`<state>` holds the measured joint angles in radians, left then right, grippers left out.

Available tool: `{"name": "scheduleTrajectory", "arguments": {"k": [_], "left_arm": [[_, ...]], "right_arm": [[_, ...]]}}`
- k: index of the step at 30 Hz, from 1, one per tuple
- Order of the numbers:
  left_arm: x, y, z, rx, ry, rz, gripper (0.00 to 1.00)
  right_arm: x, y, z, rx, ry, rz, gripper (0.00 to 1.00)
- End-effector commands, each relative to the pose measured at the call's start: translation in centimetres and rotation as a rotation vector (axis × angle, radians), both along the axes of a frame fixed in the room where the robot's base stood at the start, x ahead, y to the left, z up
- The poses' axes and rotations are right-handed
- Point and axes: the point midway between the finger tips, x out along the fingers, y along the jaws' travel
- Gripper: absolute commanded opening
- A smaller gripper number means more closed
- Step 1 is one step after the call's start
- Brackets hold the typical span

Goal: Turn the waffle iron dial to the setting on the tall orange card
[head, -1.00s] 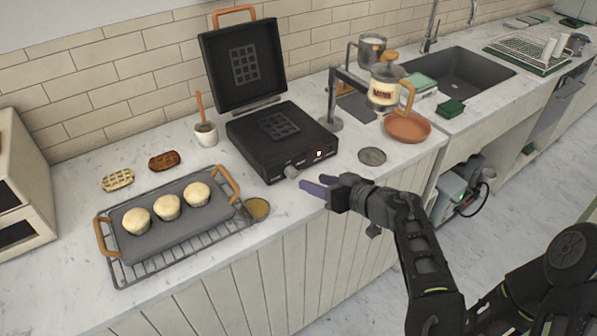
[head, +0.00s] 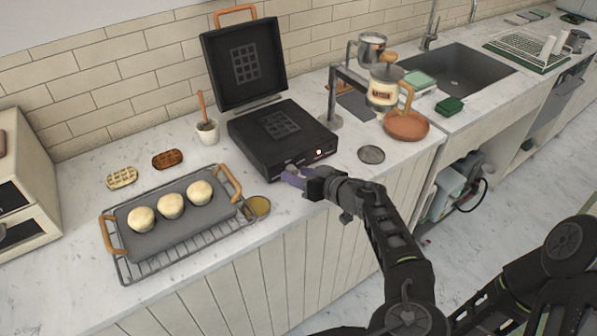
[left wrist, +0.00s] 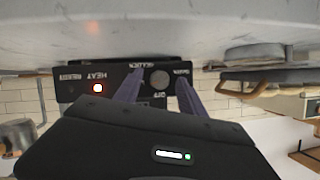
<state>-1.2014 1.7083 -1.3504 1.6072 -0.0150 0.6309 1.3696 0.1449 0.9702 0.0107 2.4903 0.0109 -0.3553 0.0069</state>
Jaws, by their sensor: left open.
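The black waffle iron (head: 262,150) stands on the counter with its lid raised. Its front panel shows upside down in the left wrist view, with a round grey dial (left wrist: 160,78) and small lettering around it. I cannot read the dial's setting surely. My left gripper (head: 286,177) is open at the panel. In the left wrist view its purple fingers reach to either side of the dial; I cannot tell if they touch it. In the head view the fingers largely cover the dial. I make out no tall orange card. My right gripper is out of view.
A lit red lamp (head: 318,153) is on the panel. A grey tray (head: 182,228) with several muffins on a wire rack stands left of the iron. A cup with a spatula (head: 207,132), a kettle (head: 383,92) and an orange-brown dish (head: 406,125) are nearby.

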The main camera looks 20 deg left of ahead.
Motion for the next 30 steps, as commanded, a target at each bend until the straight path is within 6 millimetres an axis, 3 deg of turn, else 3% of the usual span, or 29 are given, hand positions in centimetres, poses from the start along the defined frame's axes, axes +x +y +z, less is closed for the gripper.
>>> {"name": "scheduleTrajectory", "arguments": {"k": [7, 24, 30], "left_arm": [[0.05, 0.08, -0.07, 0.000, 0.000, 0.000, 0.48], [0.03, 0.08, -0.05, 0.000, 0.000, 0.001, 0.02], [0.03, 0.07, -0.05, 0.000, 0.000, 0.001, 0.00]], "right_arm": [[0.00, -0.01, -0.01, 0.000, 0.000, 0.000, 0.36], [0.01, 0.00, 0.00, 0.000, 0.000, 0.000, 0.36], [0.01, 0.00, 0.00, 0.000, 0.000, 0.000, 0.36]]}}
